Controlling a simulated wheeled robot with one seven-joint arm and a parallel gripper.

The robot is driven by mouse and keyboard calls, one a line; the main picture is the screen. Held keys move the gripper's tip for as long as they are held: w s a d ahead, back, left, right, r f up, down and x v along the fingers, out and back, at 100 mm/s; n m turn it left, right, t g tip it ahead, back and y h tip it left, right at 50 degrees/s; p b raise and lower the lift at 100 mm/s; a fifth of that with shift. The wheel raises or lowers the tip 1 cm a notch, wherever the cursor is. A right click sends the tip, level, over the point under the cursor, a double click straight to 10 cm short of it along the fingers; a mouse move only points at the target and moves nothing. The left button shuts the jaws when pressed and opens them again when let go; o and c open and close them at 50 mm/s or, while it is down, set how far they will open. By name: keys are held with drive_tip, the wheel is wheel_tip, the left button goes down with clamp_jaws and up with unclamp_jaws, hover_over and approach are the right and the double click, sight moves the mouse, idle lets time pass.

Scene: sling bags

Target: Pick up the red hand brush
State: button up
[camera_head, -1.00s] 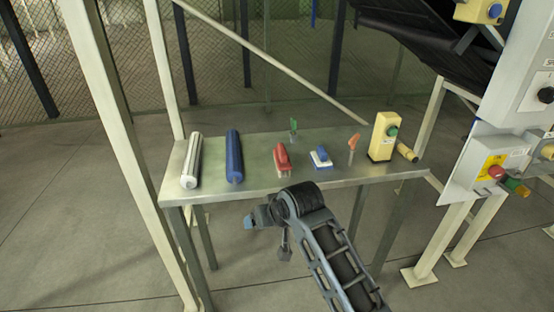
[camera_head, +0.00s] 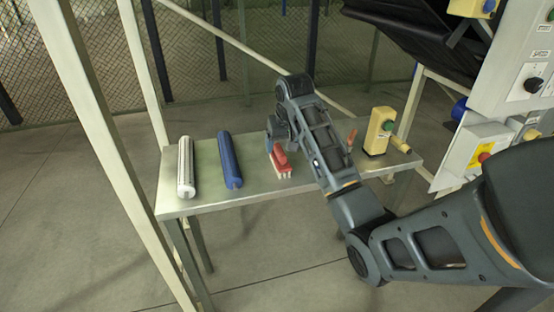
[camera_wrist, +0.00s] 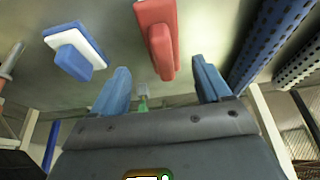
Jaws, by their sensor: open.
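The red hand brush (camera_head: 281,162) lies on the metal table (camera_head: 215,204), bristles toward the front edge, in the head view. In the wrist view the red brush (camera_wrist: 158,35) shows at top middle, beyond the fingertips and roughly in line with the gap between them. My gripper (camera_wrist: 160,66) is open, its two blue fingers apart with nothing between them. In the head view the end of my arm is just behind and above the brush, and its fingers are hard to make out there. Whether they touch the brush cannot be told.
A blue roll (camera_head: 231,162) and a striped white roll (camera_head: 186,168) lie left of the brush. A blue and white brush (camera_wrist: 74,51) shows in the wrist view. A pale post (camera_head: 85,130) rises at left.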

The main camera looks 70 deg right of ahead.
sight(279, 148)
drive_tip(key=x, duration=0.5)
drive_tip(key=shift+w+a+f, duration=0.1)
drive_tip(key=shift+w+f, duration=0.2)
drive_tip(key=shift+c, duration=0.4)
drive_tip(key=c, duration=1.1)
drive_tip(key=shift+r, duration=0.15)
drive_tip(key=shift+r, duration=0.6)
wheel_tip(279, 148, up, 3)
drive_tip(key=s+d+r, duration=0.1)
drive_tip(key=d+r, duration=0.1)
drive_tip(key=d, duration=0.1)
drive_tip(key=s+d+r+b, duration=0.1)
drive_tip(key=d+r, duration=0.1)
drive_tip(key=d, duration=0.2)
drive_tip(key=s+d+r, duration=0.2)
drive_tip(key=d, duration=0.2)
drive_tip(key=shift+r+b, duration=0.3)
drive_tip(key=shift+b, duration=0.05)
